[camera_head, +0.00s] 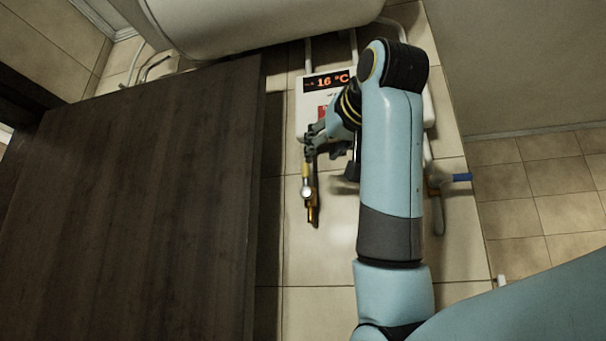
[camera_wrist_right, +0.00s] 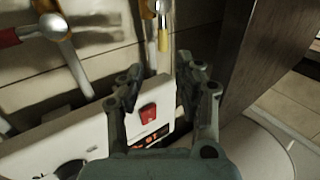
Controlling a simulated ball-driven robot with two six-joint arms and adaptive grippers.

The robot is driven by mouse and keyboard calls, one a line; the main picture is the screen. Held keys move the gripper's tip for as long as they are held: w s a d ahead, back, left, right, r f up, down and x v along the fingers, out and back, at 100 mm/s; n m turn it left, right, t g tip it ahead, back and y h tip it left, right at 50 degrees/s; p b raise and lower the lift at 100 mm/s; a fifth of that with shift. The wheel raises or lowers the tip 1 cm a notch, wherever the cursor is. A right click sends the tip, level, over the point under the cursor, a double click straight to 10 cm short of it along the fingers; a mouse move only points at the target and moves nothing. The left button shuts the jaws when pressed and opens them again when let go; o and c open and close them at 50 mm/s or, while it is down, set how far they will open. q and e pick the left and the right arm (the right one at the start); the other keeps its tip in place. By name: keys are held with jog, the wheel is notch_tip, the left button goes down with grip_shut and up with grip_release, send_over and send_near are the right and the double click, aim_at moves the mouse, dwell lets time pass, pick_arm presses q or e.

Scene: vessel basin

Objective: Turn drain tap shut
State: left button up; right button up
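A small tap with a yellow handle (camera_head: 305,172) and a brass lower end hangs below the white heater control box (camera_head: 306,128) in the head view. I cannot tell for certain that it is the drain tap. Its handle (camera_wrist_right: 163,40) points along its pipe in the wrist view. My right gripper (camera_head: 311,147) is just above this tap in the head view. In the wrist view my right gripper (camera_wrist_right: 160,78) has its fingers spread, with nothing between the tips and the yellow handle beyond them. My left gripper is not in view.
A blue-handled tap (camera_head: 462,177) is right of my arm. A red-handled valve (camera_wrist_right: 8,38) shows at the wrist view's left. A dark wooden panel (camera_head: 150,200) fills the left side. A white tank (camera_head: 250,22) is above. The box display reads 16 °C.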

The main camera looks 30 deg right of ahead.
aim_at(306, 168)
jog(key=p+x, duration=0.3)
jog(key=x, duration=0.6)
jog(key=shift+w+a+f, duration=0.1)
jog(key=shift+w, duration=0.4)
jog(key=shift+f, duration=0.1)
grip_shut()
